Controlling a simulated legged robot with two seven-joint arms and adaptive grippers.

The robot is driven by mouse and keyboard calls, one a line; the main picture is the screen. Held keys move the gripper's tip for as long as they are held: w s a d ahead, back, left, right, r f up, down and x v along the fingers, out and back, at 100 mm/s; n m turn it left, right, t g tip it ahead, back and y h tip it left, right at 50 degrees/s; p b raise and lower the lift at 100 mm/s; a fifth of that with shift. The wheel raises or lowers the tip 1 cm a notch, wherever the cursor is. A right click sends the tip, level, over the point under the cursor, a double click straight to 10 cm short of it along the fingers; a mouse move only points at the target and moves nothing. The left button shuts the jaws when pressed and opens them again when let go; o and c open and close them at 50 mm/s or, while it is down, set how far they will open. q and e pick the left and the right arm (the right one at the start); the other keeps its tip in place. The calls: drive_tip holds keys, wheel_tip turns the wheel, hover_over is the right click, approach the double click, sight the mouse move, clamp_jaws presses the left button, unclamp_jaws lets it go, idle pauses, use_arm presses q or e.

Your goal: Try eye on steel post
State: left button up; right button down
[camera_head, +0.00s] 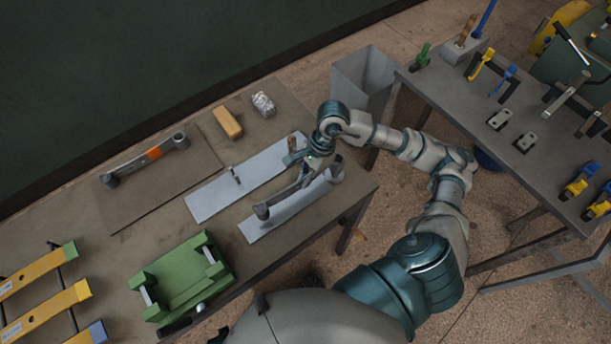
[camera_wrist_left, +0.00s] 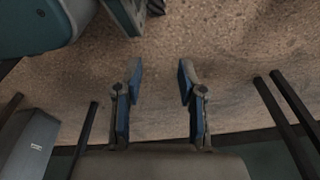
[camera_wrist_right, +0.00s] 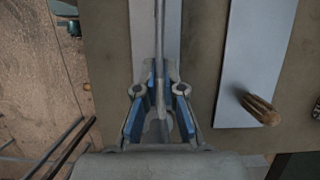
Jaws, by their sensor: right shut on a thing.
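My right gripper (camera_head: 306,170) is shut on a grey leaf spring (camera_head: 285,197) with a rolled eye at each end. It holds the leaf over the near light metal plate (camera_head: 264,231). In the right wrist view the leaf (camera_wrist_right: 159,30) runs edge-on between the blue-padded fingers (camera_wrist_right: 158,80). I cannot tell whether it touches the plate. A thin dark steel post (camera_head: 236,175) stands on the far light plate (camera_head: 210,203), left of the leaf. A wooden post (camera_head: 292,144) stands on that same plate. My left gripper (camera_wrist_left: 158,85) is open and empty above the floor.
A second leaf spring with an orange band (camera_head: 154,154) lies on a dark mat at the left. A tan block (camera_head: 228,122), a crumpled silvery piece (camera_head: 263,103) and a green fixture (camera_head: 181,280) are on the table. A grey bin (camera_head: 363,75) and another tool table (camera_head: 470,110) stand at right.

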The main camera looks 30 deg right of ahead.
use_arm(q)
drive_tip(key=shift+w+d+r+b, duration=0.1)
drive_tip(key=shift+w+r+b, duration=0.45)
drive_tip(key=shift+r, duration=0.4)
drive_tip(key=shift+w+d+r+b, duration=0.1)
drive_tip(key=shift+w+r+b, duration=0.2)
drive_tip(key=shift+w+r, duration=0.5)
use_arm(e)
drive_tip(key=shift+f, duration=0.85)
use_arm(q)
drive_tip(key=shift+w+r+b, duration=0.2)
drive_tip(key=shift+r+b, duration=0.1)
drive_tip(key=shift+r, duration=0.5)
drive_tip(key=shift+w+r+b, duration=0.2)
drive_tip(key=shift+r+b, duration=0.05)
drive_tip(key=shift+r, duration=0.55)
drive_tip(key=shift+w+r+b, duration=0.2)
drive_tip(key=shift+r+b, duration=0.1)
drive_tip(key=shift+r, duration=0.5)
use_arm(e)
drive_tip(key=shift+f, duration=0.95)
drive_tip(key=c, duration=1.2)
unclamp_jaws()
drive_tip(key=v, duration=1.2)
